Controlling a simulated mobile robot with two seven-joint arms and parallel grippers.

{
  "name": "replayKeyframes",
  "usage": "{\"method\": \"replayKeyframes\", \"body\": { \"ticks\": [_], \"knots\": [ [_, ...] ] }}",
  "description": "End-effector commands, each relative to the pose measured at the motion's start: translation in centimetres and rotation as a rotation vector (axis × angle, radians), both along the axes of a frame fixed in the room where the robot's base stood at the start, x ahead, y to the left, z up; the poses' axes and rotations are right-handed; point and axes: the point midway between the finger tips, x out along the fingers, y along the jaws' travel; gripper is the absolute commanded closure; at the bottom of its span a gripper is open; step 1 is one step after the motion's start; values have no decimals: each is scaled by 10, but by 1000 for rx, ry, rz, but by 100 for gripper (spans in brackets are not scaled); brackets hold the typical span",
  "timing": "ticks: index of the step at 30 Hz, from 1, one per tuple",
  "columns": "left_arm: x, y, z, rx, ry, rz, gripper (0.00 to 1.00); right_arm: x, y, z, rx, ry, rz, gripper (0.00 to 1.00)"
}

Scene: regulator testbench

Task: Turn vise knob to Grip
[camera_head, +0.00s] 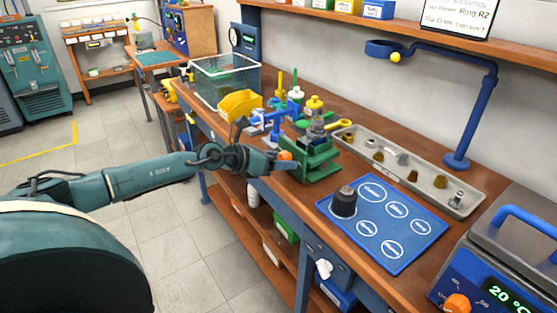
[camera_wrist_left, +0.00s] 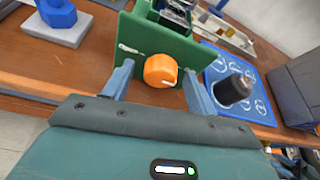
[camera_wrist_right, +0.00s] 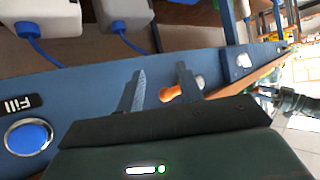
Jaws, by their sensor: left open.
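The green vise (camera_head: 312,160) stands at the front edge of the wooden bench. Its round orange knob (camera_head: 285,155) faces the bench front; it also shows in the left wrist view (camera_wrist_left: 160,70), with a small pale mark near its lower edge. White marks show on the green plate beside the knob, too small to read. My left gripper (camera_head: 277,161) is open at the vise front, its blue fingers on either side of the knob, with no clear contact. My right gripper (camera_wrist_right: 160,88) is open in the right wrist view and out of the head view.
A blue board (camera_head: 385,263) bearing a black cylinder (camera_head: 344,203) lies right of the vise. A grey parts tray (camera_head: 400,158) is behind, and a yellow bin (camera_head: 240,105) stands left. The blue bench front (camera_wrist_right: 80,95) with a "Fill" button (camera_wrist_right: 28,136) lies near my right gripper.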

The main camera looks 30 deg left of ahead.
Motion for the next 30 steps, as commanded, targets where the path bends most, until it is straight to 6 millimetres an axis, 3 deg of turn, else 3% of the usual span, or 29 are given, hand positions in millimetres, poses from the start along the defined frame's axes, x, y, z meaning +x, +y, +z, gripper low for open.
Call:
{"method": "replayKeyframes", "body": {
  "ticks": [5,11,16,30],
  "knots": [
    [-3,2,1,0,0,1,43,2,0,1,3,-5,-4,64],
    [-25,13,9,4,3,0,43,1,1,-3,11,-3,-4,64],
    [-47,23,14,8,3,-2,43,2,2,-19,48,-4,-14,64],
    [-70,40,25,7,0,1,43,1,1,-54,113,-86,-32,64]
  ]
}}
